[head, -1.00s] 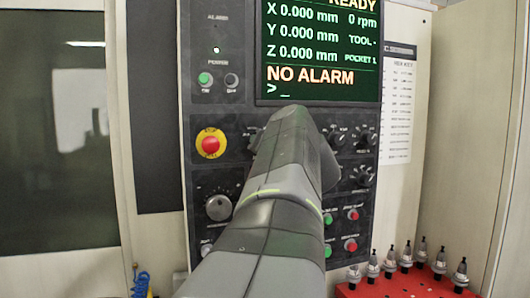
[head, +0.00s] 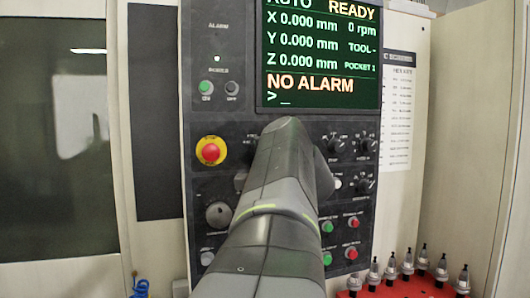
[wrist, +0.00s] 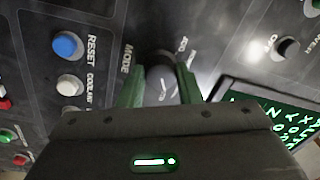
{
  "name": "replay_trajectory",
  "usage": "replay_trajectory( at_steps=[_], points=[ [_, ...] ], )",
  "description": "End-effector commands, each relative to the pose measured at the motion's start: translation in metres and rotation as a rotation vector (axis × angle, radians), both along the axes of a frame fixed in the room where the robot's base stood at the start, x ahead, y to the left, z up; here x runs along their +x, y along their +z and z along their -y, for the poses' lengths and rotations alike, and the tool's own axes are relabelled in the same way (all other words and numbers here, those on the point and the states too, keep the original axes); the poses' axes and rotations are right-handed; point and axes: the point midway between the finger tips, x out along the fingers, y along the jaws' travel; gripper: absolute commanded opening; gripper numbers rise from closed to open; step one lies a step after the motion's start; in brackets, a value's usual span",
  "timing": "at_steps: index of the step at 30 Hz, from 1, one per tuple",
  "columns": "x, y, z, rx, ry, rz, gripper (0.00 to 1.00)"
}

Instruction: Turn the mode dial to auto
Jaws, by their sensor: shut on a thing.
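The mode dial (wrist: 161,86) is a dark round knob with a light pointer line, in the middle of the wrist view. A "MODE" label stands to its left, and a small label, too blurred to read surely, is at its upper right. My gripper (wrist: 160,74) is shut on the dial, with one green finger on each side. In the head view my arm hides the dial and the fingers. The screen (head: 318,60) reads "AUTO" at its cut-off top edge, then "READY" and "NO ALARM".
A red emergency stop (head: 210,151) sits left of my arm, with a large knob (head: 219,215) below it. Other dials (head: 365,146) and green and red buttons are to the right. A blue reset button (wrist: 67,45) is near the dial. Several tool holders (head: 422,260) stand at lower right.

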Motion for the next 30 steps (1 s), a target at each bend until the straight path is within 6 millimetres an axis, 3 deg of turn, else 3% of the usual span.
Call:
replay_trajectory(
  at_steps=[16,17,20,30],
  points=[
    [-0.0001,-0.0002,-0.0002,0.023,0.001,-0.007,0.08],
    [0.0,-0.0003,-0.0002,0.023,0.001,-0.007,0.35],
    [-0.0001,-0.0002,-0.0002,0.023,0.001,-0.007,0.53],
    [-0.0001,-0.0003,-0.0002,0.022,0.001,-0.007,0.53]
  ],
)
